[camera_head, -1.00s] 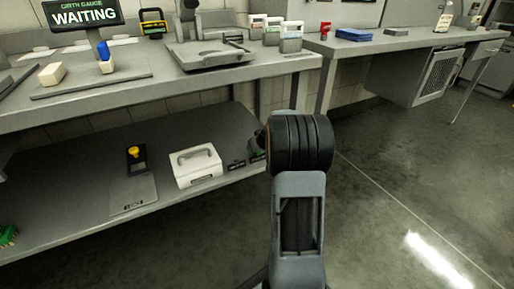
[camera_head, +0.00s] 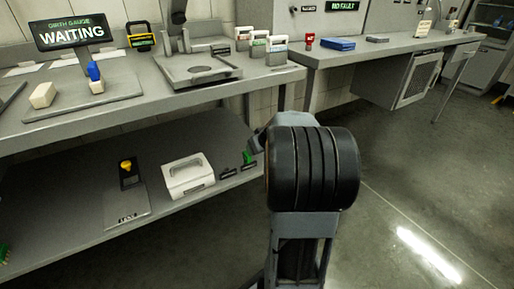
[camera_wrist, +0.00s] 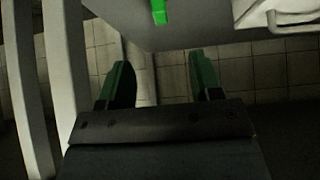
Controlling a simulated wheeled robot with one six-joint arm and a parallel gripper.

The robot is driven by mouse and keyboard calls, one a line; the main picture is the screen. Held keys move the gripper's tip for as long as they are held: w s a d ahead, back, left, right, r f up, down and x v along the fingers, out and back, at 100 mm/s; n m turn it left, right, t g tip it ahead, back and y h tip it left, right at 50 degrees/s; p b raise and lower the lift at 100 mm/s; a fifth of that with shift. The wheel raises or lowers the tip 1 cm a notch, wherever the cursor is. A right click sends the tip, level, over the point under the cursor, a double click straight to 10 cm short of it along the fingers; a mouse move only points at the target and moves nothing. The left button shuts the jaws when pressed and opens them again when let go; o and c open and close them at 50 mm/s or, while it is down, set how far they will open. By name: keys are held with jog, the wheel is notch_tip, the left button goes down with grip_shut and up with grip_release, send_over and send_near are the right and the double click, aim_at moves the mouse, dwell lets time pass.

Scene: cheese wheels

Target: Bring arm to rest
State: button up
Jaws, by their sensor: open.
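My gripper (camera_wrist: 162,85) shows in the wrist view with its two green-lined fingers apart and nothing between them. Beyond the fingers are wall tiles and the edge of a shelf. In the head view my arm is folded in the middle, in front of the bench, with its dark ribbed joint nearest the camera.
The bench (camera_head: 140,117) holds a screen reading WAITING (camera_head: 72,32), a cream block (camera_head: 42,95) and a grey device (camera_head: 195,68). On the lower shelf (camera_head: 80,203) are a white case (camera_head: 188,176) and a yellow-knobbed device (camera_head: 127,172). Open floor lies at right.

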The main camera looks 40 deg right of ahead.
dwell(0.3)
jog(key=s+a+r+n+g+y+p, duration=0.1)
jog(key=s+a+r+p, duration=0.2)
jog(key=a+r+p, duration=0.7)
jog(key=s+a+r+n+g+y+p, duration=0.1)
jog(key=s+a+r+p, duration=0.1)
jog(key=a+r+p, duration=0.75)
jog(key=s+a+r+p, duration=0.2)
jog(key=s+r+p, duration=0.1)
jog(key=r+p, duration=0.3)
jog(key=s+a+r+g+p, duration=0.1)
jog(key=s+a+r+p, duration=0.1)
jog(key=s+r+p, duration=0.2)
jog(key=s+a+r+g+p, duration=0.1)
jog(key=s+a+r+p, duration=0.1)
jog(key=r+p, duration=0.7)
jog(key=shift+s+r+h, duration=0.25)
jog(key=shift+s+h, duration=0.15)
jog(key=shift+s, duration=0.45)
jog(key=shift+a, duration=0.1)
